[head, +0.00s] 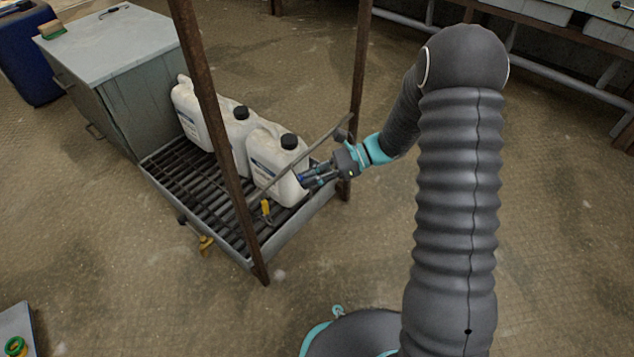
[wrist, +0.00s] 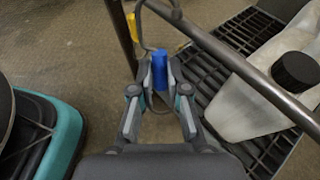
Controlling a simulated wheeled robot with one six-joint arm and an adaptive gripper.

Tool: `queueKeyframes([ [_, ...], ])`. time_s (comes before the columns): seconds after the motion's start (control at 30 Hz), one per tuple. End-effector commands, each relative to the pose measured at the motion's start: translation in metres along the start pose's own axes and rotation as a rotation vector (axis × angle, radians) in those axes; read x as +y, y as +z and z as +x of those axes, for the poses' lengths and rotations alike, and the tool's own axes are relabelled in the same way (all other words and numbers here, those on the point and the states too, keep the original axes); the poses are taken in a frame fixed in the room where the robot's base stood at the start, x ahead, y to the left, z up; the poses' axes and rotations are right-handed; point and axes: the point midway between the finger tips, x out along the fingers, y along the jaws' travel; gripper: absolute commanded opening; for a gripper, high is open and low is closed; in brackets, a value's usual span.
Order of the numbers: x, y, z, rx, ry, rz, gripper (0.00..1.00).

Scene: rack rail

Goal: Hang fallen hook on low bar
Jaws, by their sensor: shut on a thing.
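My gripper (wrist: 160,82) is shut on the blue grip (wrist: 160,70) of a hook. The hook's thin grey wire (wrist: 138,28) rises from the grip and curves at the top toward the low bar (wrist: 235,62). I cannot tell whether the wire is over the bar, touching it or only beside it. In the head view the low bar (head: 290,167) slopes between two rusty posts, and my gripper (head: 306,181) is close to it on the right side. A blue bit of the held hook (head: 301,178) shows at the fingertips; the rest is unclear there.
A yellow piece (head: 266,208) is below the bar near the front post (head: 228,150). Behind the bar, several white jugs (head: 283,170) with black caps stand on a slatted tray (head: 185,195). A grey cabinet (head: 110,50) stands behind left.

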Motion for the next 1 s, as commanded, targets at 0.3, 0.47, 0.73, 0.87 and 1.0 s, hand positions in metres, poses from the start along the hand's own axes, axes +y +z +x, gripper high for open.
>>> queueKeyframes([
  [0.3,-0.013,-0.002,0.011,0.000,0.000,0.000,0.00],
  [0.47,-0.013,-0.007,0.013,0.000,0.000,0.000,0.00],
  [0.73,-0.013,-0.009,0.014,0.000,0.000,0.000,0.00],
  [0.87,-0.012,-0.009,0.014,0.000,0.000,0.000,0.00],
  [1.0,-0.012,-0.009,0.014,0.000,0.000,0.000,0.44],
])
